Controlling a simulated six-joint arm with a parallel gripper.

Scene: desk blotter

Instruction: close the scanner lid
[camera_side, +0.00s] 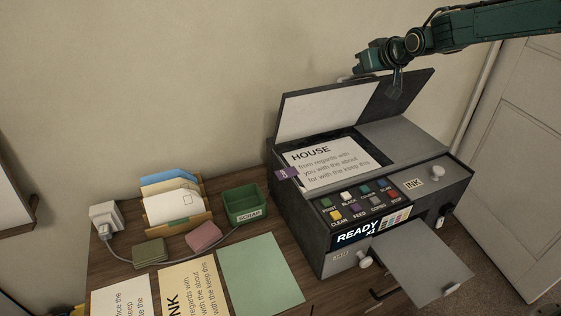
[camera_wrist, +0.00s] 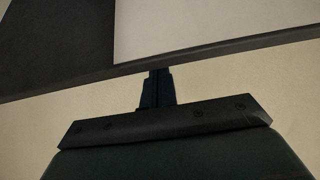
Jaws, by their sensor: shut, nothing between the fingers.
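The scanner lid (camera_side: 330,108) stands open, tilted up from the back of the dark scanner (camera_side: 295,205). Its underside has a white panel and a dark part to the right. My gripper (camera_side: 397,88) is shut and empty, at the upper right part of the lid near its top edge. In the wrist view my shut fingers (camera_wrist: 157,80) point at the lid's edge (camera_wrist: 190,57), with the lid's white panel (camera_wrist: 210,25) beyond. I cannot tell whether the fingertips touch the lid. A printed sheet (camera_side: 328,165) headed HOUSE lies on the scanner bed.
A purple tab (camera_side: 287,173) sticks out at the bed's left edge. Coloured buttons (camera_side: 362,198) and a grey output tray (camera_side: 422,262) are at the scanner's front. A green scrap bin (camera_side: 245,205) and a letter rack (camera_side: 175,200) stand to the left. The wall is behind the scanner.

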